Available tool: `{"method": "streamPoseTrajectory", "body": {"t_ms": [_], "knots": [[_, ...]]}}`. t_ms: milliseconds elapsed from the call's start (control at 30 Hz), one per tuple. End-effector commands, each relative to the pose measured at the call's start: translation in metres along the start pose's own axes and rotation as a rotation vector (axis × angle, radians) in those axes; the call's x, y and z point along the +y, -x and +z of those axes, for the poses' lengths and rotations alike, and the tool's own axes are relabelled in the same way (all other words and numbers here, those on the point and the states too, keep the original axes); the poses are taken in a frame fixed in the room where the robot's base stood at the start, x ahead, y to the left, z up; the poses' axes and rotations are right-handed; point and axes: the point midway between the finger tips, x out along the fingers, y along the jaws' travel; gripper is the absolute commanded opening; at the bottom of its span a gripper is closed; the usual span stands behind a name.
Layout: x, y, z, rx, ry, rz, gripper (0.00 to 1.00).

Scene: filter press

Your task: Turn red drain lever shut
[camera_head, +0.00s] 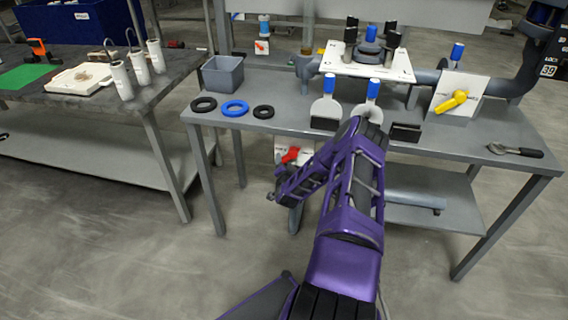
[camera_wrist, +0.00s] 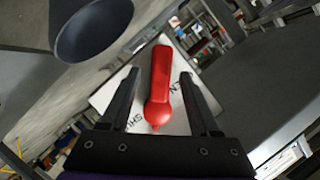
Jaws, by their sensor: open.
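The red drain lever (camera_wrist: 159,85) lies between the two fingers of my gripper (camera_wrist: 160,74) in the wrist view. The fingers are open, one on each side, with gaps visible between them and the lever. The lever's round hub is at the near end, and its arm points up in the picture. Behind it is a white plate (camera_wrist: 118,92) with black lettering, partly covered and only partly readable. In the head view the red lever (camera_head: 290,155) shows below the bench's front edge, beside my purple arm. My fingertips are not clear there.
A dark round pipe end or cup (camera_wrist: 92,32) is close to the left finger. Open floor lies left of my arm.

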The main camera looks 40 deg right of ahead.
Motion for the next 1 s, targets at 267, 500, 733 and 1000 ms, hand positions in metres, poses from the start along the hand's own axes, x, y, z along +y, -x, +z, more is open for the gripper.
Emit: {"method": "streamPoseTrajectory", "body": {"t_ms": [267, 500, 733, 1000], "knots": [[-0.0009, -0.0109, -0.0004, 0.0, 0.0, -0.001, 0.62], [-0.0007, -0.0106, -0.0004, 0.0, 0.0, -0.001, 0.52], [-0.0006, -0.0105, -0.0004, 0.0, 0.001, -0.001, 0.1], [-0.0006, -0.0104, -0.0004, 0.0, 0.001, -0.001, 0.0]]}}
